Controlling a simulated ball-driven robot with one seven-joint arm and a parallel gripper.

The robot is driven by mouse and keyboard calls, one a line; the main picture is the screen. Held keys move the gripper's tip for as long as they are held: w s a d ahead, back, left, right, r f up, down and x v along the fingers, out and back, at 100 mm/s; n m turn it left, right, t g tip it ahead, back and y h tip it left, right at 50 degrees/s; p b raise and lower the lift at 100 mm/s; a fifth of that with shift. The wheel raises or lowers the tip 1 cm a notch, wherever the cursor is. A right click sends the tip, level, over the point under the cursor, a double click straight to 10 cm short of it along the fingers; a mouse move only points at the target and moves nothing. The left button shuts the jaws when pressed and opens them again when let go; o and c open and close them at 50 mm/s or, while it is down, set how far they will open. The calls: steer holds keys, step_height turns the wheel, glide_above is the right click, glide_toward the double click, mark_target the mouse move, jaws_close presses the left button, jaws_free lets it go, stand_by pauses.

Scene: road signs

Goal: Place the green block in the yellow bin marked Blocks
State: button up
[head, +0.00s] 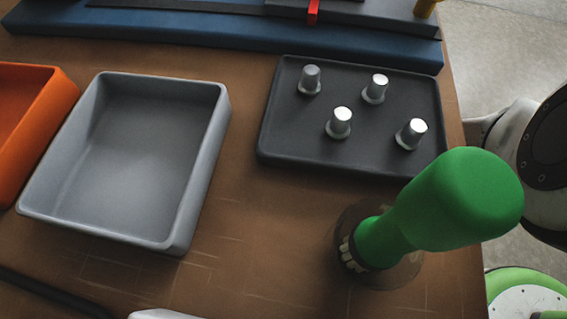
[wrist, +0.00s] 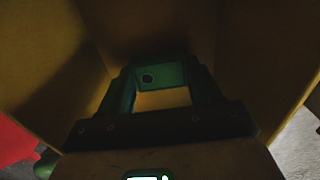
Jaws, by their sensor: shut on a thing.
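In the wrist view my gripper (wrist: 160,88) points down between yellow walls, which look like the inside of the yellow bin (wrist: 262,60). Its fingers are closed on the green block (wrist: 174,74), which shows between the fingertips with a dark round spot on its face. The lower part of the block and its distance from the bin floor are hard to judge in the dim light. The Blocks marking is not visible. The head view shows neither the block, the yellow bin nor my gripper.
In the head view the brown table holds an orange bin (head: 18,125), an empty grey tray (head: 206,150), a dark tray with several metal pegs (head: 300,138) and a large green handled object (head: 450,200). A red surface (wrist: 14,142) lies beside the bin in the wrist view.

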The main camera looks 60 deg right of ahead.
steer(key=shift+f, duration=0.1)
steer(key=o, duration=1.1)
steer(key=shift+o, duration=0.2)
step_height(320, 180, up, 12)
steer(key=p, duration=0.5)
steer(key=shift+p, duration=0.4)
